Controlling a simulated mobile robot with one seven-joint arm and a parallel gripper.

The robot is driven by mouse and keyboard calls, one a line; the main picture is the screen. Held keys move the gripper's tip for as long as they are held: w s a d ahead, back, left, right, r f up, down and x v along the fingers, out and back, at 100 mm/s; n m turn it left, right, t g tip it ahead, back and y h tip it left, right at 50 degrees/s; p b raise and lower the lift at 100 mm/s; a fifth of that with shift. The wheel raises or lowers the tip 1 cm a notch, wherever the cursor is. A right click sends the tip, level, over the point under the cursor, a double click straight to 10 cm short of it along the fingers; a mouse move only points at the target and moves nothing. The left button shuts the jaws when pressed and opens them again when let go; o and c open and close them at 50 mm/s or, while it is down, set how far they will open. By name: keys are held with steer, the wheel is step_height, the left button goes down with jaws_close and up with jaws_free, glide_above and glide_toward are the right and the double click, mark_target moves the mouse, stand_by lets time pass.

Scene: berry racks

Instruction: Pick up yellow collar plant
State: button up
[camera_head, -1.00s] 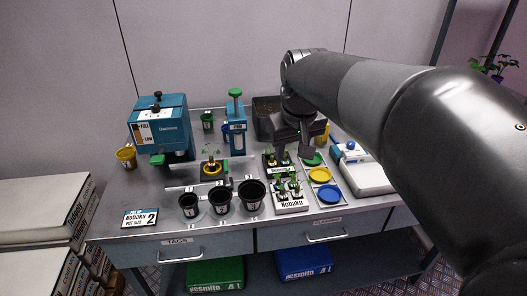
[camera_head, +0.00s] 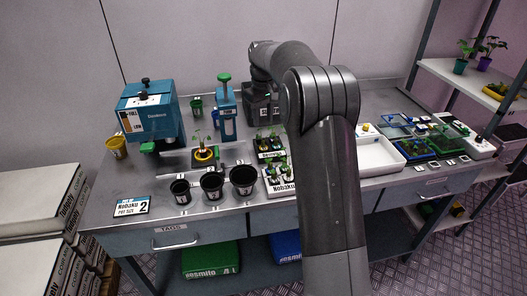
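The plant with the yellow collar (camera_head: 205,155) stands upright on the metal bench, behind the row of black pots. Its small green leaves rise above a yellow ring around a dark base. My gripper (camera_head: 264,88) is at the far end of my arm, at the back of the bench, to the right of and behind the plant. It is small, dark and blends with the dark bin near it, so its fingers cannot be made out. It is apart from the plant.
Three black pots (camera_head: 212,186) stand in front of the plant. A blue machine (camera_head: 148,115) and a yellow pot (camera_head: 116,147) are to the left, a blue green-topped dispenser (camera_head: 226,108) behind. Seedling trays (camera_head: 278,184) are to the right. A white tray (camera_head: 381,157) lies beyond my arm.

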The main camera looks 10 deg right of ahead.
steer(key=f, duration=0.2)
glide_above(263, 141)
steer(key=f, duration=0.4)
steer(key=shift+s+a, duration=0.1)
steer(key=shift+s, duration=0.3)
steer(key=shift+w+f, duration=0.15)
steer(key=shift+f, duration=1.25)
steer(key=shift+w+f, duration=0.1)
steer(key=shift+f, duration=1.3)
steer(key=c, duration=0.7)
steer(key=shift+r, duration=0.1)
